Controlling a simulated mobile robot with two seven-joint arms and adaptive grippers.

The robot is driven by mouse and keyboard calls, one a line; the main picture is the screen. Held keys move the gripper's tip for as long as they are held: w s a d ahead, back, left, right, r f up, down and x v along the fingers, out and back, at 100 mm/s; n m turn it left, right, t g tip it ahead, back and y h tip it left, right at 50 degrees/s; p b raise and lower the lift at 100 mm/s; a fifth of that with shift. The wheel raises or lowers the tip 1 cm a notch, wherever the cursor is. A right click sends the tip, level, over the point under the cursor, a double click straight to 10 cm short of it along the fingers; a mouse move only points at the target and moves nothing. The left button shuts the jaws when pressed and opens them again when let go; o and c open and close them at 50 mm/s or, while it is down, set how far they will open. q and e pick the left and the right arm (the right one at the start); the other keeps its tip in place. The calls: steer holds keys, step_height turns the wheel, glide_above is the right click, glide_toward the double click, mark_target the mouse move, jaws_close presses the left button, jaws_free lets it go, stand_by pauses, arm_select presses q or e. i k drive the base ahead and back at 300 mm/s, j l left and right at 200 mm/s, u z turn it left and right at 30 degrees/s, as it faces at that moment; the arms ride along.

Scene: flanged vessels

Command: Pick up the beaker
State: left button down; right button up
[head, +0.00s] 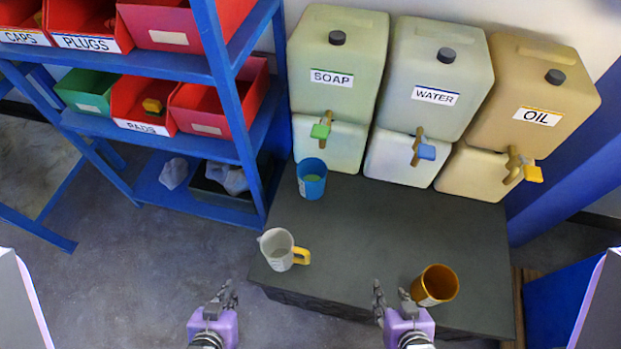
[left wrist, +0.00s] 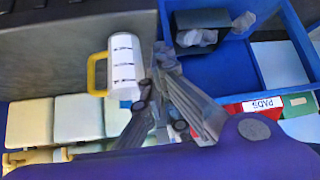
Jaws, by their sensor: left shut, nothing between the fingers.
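The beaker (head: 279,250) is pale and translucent with a yellow handle. It stands upright on the left part of the dark bench (head: 390,225), with its handle to the right. In the left wrist view the beaker (left wrist: 125,66) shows graduation marks, and its yellow handle is on the left there. My left gripper (head: 226,293) is shut and empty, off the bench's left front edge, nearer to me than the beaker and apart from it. Its fingers (left wrist: 157,70) show beside the beaker in the left wrist view. My right gripper (head: 391,290) is open and empty near an amber cup.
The amber cup (head: 435,285) stands at the bench's front right and a blue cup (head: 311,178) at its back left. Soap (head: 337,80), water (head: 430,85) and oil (head: 530,100) tanks with taps line the back. A blue shelf (head: 190,208) with bins stands left. The bench's middle is clear.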

mark_target(312, 172)
steer(key=k+l+z, duration=0.1)
steer(key=l, duration=0.55)
steer(key=l+z, duration=0.1)
steer(key=l, duration=0.6)
